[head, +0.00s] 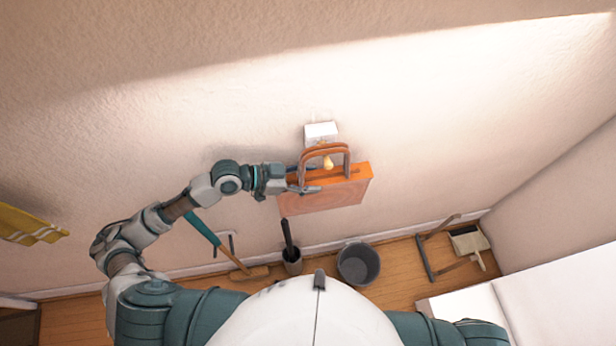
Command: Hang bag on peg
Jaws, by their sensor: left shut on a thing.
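An orange bag (325,198) with two arched handles (326,149) is up against the wall in the middle of the head view. A white wall plate (320,131) shows just above the handles. A yellowish rounded peg (328,163) shows inside the handle arch, below its top. I cannot tell whether the handles rest on the peg. My left gripper (305,180) reaches in from the left and is shut on the bag at the left side of its handles. My right gripper is out of view.
Below on the wooden floor are a grey bucket (358,263), a dark-handled brush in a holder (291,255) and a green-handled broom (220,248). A dustpan (469,241) lies near the right corner. A yellow cloth (30,226) hangs at far left. The wall right of the bag is clear.

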